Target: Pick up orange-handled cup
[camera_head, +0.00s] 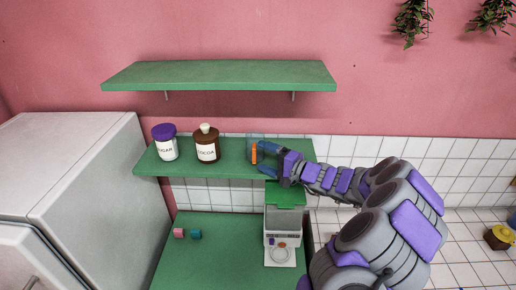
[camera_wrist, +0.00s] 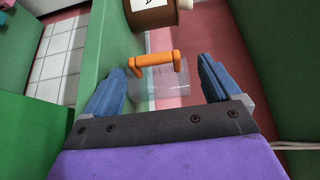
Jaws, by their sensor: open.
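The orange-handled cup (camera_head: 253,152) stands on the lower green shelf, right of the cocoa jar. Its body is clear and its upright-looking handle is orange. My gripper (camera_head: 263,160) reaches in from the right, close to the cup, with its blue fingers partly covering it. In the wrist view the cup (camera_wrist: 160,74) lies between the two spread blue fingers, its orange handle crossing near the fingertips. My gripper (camera_wrist: 161,72) is open. I cannot tell whether either finger touches the cup.
A cocoa jar (camera_head: 207,150) and a purple-lidded sugar jar (camera_head: 167,148) stand left on the lower shelf (camera_head: 228,170). An empty upper shelf (camera_head: 220,75) hangs above. A coffee machine (camera_head: 284,224) stands below, with pink (camera_head: 179,233) and teal (camera_head: 196,234) mugs left of it.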

